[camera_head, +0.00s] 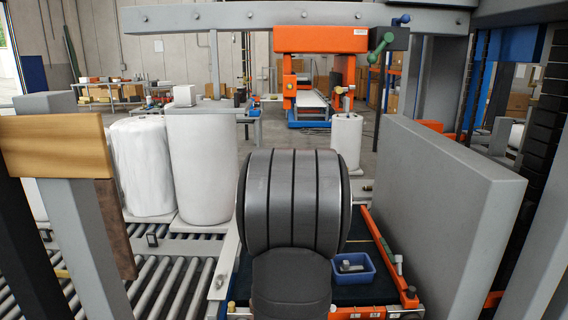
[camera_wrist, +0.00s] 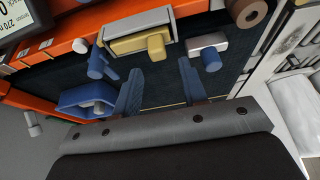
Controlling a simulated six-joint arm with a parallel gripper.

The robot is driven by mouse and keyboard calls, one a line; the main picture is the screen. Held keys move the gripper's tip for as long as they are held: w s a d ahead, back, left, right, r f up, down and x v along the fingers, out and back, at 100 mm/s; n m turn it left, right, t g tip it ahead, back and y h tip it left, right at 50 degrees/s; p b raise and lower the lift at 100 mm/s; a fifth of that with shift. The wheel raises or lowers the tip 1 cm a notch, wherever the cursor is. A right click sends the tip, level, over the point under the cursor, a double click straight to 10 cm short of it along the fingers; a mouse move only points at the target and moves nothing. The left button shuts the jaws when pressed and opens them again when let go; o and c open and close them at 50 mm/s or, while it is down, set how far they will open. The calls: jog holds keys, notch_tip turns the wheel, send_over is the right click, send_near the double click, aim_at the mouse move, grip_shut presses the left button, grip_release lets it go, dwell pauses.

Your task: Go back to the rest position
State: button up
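My gripper (camera_wrist: 161,88) shows in the wrist view as two blue ribbed fingers, set apart with nothing between them. It is above a dark mat (camera_wrist: 165,82) inside an orange frame. In the head view my own large grey and black arm links fill the middle and hide the gripper. A blue bin (camera_head: 352,272) with a small grey item inside stands right of my arm. The bin also shows in the wrist view (camera_wrist: 72,112), left of the fingers.
The wrist view shows a yellow block (camera_wrist: 128,45), a silver block (camera_wrist: 207,41) with a blue handle, and a blue knob (camera_wrist: 97,62) near the orange edge. White wrapped cylinders (camera_head: 201,165) stand left by rollers (camera_head: 165,280). A grey panel (camera_head: 440,200) stands at right.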

dwell(0.4)
notch_tip(320, 180, down, 3)
jog(key=shift+r, duration=0.15)
jog(key=v, duration=1.1)
jog(key=x, duration=1.1)
jog(key=shift+f, duration=0.4)
notch_tip(320, 180, up, 11)
jog(key=w+d, duration=0.6)
jog(key=w, duration=0.4)
jog(key=shift+m, duration=0.4)
jog(key=w+a+f, duration=0.2)
jog(key=a+f, duration=0.1)
jog(key=w+a+f, duration=0.1)
jog(key=a+f, duration=0.2)
jog(key=w+a+f, duration=0.2)
jog(key=a+f, duration=0.1)
jog(key=a, duration=0.1)
jog(key=shift+w+f, duration=0.25)
jog(key=shift+w, duration=0.05)
jog(key=shift+f, duration=0.4)
